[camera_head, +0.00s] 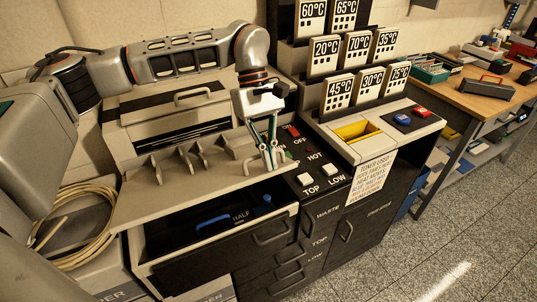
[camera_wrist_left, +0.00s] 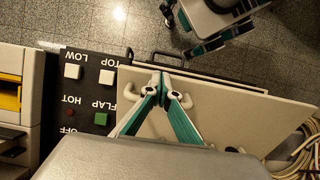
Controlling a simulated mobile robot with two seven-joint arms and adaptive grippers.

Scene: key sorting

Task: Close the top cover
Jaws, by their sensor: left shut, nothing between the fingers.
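A beige flat panel (camera_head: 150,205), which looks like the cover, extends over the open dark compartment (camera_head: 185,232). Several upright supports stand along it. The panel also shows in the left wrist view (camera_wrist_left: 235,115). My left gripper (camera_head: 269,160) is at its right end, by a pale handle. In the left wrist view my left gripper (camera_wrist_left: 162,84) is shut with its fingertips together beside that curved handle (camera_wrist_left: 192,65). Nothing shows between the fingers, and contact is hard to tell.
A black control panel (camera_head: 318,165) with white TOP and LOW buttons lies right of the left gripper. Temperature signs (camera_head: 350,50) rise behind a yellow-lined bin (camera_head: 357,131). A coiled hose (camera_head: 75,225) lies at left. Open floor (camera_head: 450,230) is at right.

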